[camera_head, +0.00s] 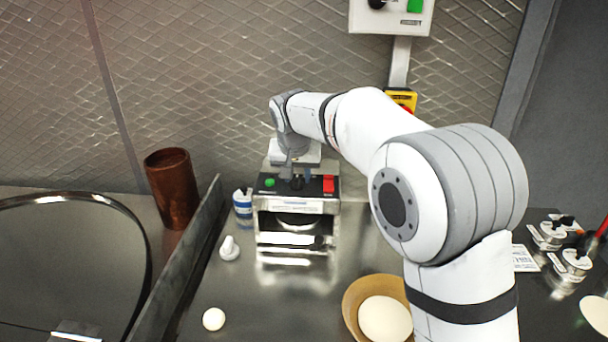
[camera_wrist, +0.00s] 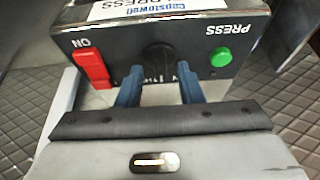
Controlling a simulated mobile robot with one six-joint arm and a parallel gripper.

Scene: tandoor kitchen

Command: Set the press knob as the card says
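The press (camera_head: 297,220) is a steel box with a dark top panel, standing against the back wall. Its panel holds a green button (camera_wrist: 220,57) marked PRESS, a red switch (camera_wrist: 92,68) marked ON, and the black knob (camera_wrist: 158,58) between them. My gripper (camera_wrist: 159,72) is over the panel, its two blue fingers on either side of the knob. The fingers look apart, with narrow gaps beside the knob; contact is not clear. The dial marks below the knob are partly hidden. A white printed card (camera_head: 524,258) lies at the right; its text is too small to read.
A bowl with dough (camera_head: 384,318), a white dough ball (camera_head: 213,319), a small white object (camera_head: 229,248) and a blue-white can (camera_head: 243,207) stand near the press. A copper cup (camera_head: 172,188) is left, behind a metal divider. Small jars (camera_head: 574,262) stand right.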

